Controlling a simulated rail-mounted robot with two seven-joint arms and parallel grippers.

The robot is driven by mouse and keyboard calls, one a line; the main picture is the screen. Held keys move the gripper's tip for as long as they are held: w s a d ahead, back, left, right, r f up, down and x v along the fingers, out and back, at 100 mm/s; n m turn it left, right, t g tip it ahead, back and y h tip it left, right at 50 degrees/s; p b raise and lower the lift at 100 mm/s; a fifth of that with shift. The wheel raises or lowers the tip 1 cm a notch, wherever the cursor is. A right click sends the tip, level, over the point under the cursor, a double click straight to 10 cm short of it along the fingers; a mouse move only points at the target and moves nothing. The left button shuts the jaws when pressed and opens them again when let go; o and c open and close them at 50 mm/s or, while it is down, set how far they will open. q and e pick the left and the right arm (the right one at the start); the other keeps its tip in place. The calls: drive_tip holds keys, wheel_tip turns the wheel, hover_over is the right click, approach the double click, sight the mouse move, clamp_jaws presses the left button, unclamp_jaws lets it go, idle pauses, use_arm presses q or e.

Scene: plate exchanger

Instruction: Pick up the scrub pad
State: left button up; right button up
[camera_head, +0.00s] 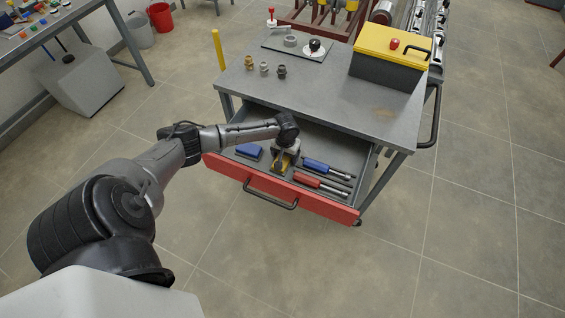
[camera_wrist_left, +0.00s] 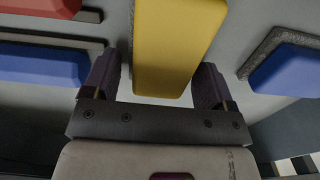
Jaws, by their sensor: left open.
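My left gripper (camera_head: 285,158) reaches down into the open drawer (camera_head: 330,204), with its jaws open. A long yellow block (camera_wrist_left: 176,45) lies between its two fingers in the left wrist view; I see gaps beside it near the fingertips. The block is partly hidden by the gripper in the head view. A blue block with a rough grey layer (camera_wrist_left: 290,68), which looks like a scrub pad, lies to the right of the fingers in the wrist view. In the head view this blue block (camera_head: 249,151) is left of the gripper. I cannot tell for sure which block is the scrub pad.
Blue-handled (camera_head: 318,165) and red-handled (camera_head: 308,180) tools lie right of the gripper in the drawer. The workbench top (camera_head: 335,100) overhangs the drawer's back. A toolbox with a yellow lid (camera_head: 385,72) and several small fittings stand on it. The floor in front is clear.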

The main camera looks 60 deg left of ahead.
use_arm(q)
drive_tip(key=shift+c, duration=0.4)
drive_tip(key=c, duration=0.7)
drive_tip(key=shift+r, duration=0.1)
drive_tip(key=shift+r, duration=0.4)
wheel_tip(320, 180, up, 4)
drive_tip(key=shift+w+d+f+p, duration=0.1)
drive_tip(key=shift+d+p, duration=0.05)
drive_tip(key=shift+p, duration=0.8)
drive_tip(key=w+d+r+p, duration=0.1)
drive_tip(key=d+r, duration=0.2)
drive_tip(key=d, duration=0.2)
drive_tip(key=w+d+r+p, duration=0.1)
drive_tip(key=w+d+r, duration=0.1)
drive_tip(key=d, duration=0.3)
drive_tip(key=shift+w+d+r, duration=0.3)
drive_tip(key=shift+d+r, duration=0.05)
drive_tip(key=shift+r, duration=0.3)
